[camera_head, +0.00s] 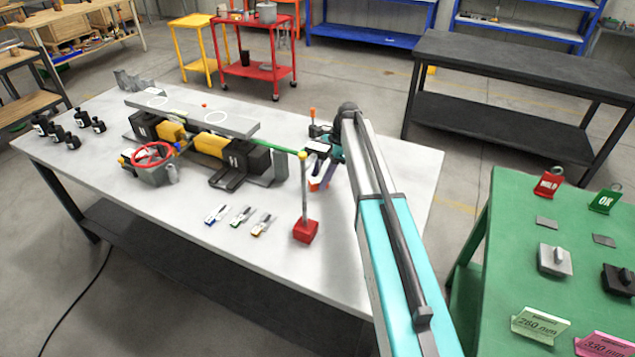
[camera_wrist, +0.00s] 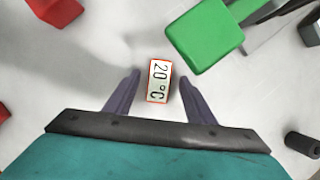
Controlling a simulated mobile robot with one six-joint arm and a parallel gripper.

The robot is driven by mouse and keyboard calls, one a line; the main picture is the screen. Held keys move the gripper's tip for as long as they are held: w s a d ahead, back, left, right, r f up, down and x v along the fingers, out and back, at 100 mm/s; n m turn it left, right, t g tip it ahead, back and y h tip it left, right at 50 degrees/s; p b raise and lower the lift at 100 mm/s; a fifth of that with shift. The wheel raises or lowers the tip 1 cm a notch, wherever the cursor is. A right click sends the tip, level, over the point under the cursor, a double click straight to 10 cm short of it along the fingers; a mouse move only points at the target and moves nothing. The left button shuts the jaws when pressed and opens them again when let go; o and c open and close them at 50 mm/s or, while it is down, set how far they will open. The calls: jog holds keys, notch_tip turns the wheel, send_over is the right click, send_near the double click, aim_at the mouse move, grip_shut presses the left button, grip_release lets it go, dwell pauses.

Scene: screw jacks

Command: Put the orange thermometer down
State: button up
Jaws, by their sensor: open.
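The orange thermometer shows in the wrist view (camera_wrist: 159,81) as a narrow orange-edged body with a white "20 °C" face. It lies between the two purple fingers of my gripper (camera_wrist: 159,77), with a visible gap on each side. My gripper is open and the fingers do not touch it. In the head view my gripper (camera_head: 322,158) is low over the right part of the white table (camera_head: 375,215). A bit of the orange thermometer (camera_head: 317,185) shows below it, at the tabletop; the rest is hidden by my gripper.
A red block (camera_head: 306,231) with an upright yellow-topped rod stands in front of my gripper. Black and yellow jacks (camera_head: 212,146) with a green bar (camera_head: 284,149) are on the left. Small coloured clips (camera_head: 240,217) lie nearby. The table's right front is clear.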

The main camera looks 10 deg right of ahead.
jog(key=shift+x, duration=0.85)
grip_shut()
